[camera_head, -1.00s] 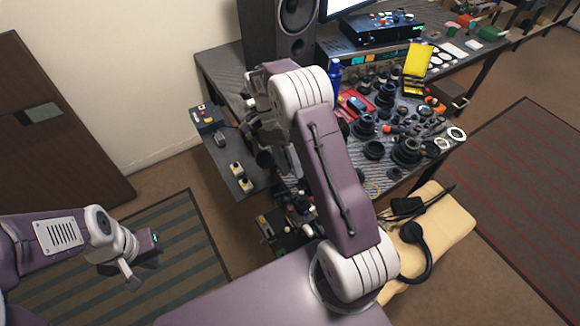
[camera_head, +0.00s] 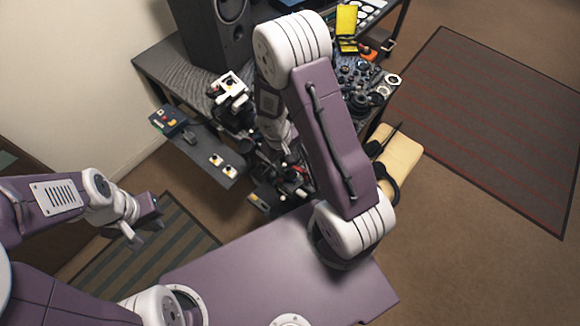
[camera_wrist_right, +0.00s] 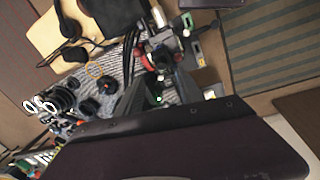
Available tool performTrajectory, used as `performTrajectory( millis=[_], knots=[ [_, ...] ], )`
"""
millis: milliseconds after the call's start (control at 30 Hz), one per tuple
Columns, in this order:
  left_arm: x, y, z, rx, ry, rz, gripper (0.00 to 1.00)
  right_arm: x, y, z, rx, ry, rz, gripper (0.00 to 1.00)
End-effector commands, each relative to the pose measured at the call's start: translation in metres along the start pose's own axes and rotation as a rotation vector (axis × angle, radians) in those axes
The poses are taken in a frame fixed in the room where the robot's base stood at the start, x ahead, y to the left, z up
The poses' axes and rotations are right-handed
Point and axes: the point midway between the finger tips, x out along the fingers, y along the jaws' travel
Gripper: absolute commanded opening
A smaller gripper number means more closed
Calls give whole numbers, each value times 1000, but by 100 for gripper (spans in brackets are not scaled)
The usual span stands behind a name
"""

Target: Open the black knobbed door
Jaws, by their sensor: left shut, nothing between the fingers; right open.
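I cannot make out a black knobbed door in any view now. Only a dark brown panel (camera_head: 40,235) shows at the left edge of the head view, mostly behind my left arm, with no knob visible. My left gripper (camera_head: 148,220) is shut and empty, above the striped mat and well away from the table. My right gripper (camera_wrist_right: 158,98) is open in the wrist view, its dark fingers over the clutter at the table's edge. In the head view it is largely hidden behind my right arm and among dark equipment.
A grey worktable (camera_head: 165,62) holds a black speaker (camera_head: 216,30) and several lens parts (camera_head: 365,85). A low side shelf (camera_head: 205,155) with small controls juts out on the left. A cream cushion (camera_head: 402,150) lies at right. Carpet beyond it is clear.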

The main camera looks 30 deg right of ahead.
Motion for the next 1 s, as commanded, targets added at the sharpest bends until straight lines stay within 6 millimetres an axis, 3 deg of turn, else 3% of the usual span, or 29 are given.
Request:
performTrajectory(
  millis=[100, 300, 433, 700, 733, 867, 900, 1000],
  knots=[
    [17, 0, 2, 0, 0, 0, 0, 32, -1, 2, 0, -6, -1, 44],
    [35, -1, 4, 0, 0, 0, 0, 70, -1, 1, 3, -3, -1, 44],
    [40, -1, 4, 0, 0, 0, 0, 81, 0, 1, 4, -3, -1, 44],
    [39, -1, 4, 0, 0, 0, 0, 81, 0, 0, 5, -2, 0, 44],
    [39, -1, 4, 0, 0, 0, 0, 81, 0, 0, 5, -2, 0, 41],
    [39, -1, 4, 0, 0, 0, 0, 81, 0, 0, 5, -2, 0, 5],
    [39, -1, 4, 0, 0, 0, 0, 81, 0, 0, 5, -2, 0, 0],
    [38, -1, 4, 0, 0, 0, 0, 81, 0, 0, 5, -3, 0, 0]
  ],
)
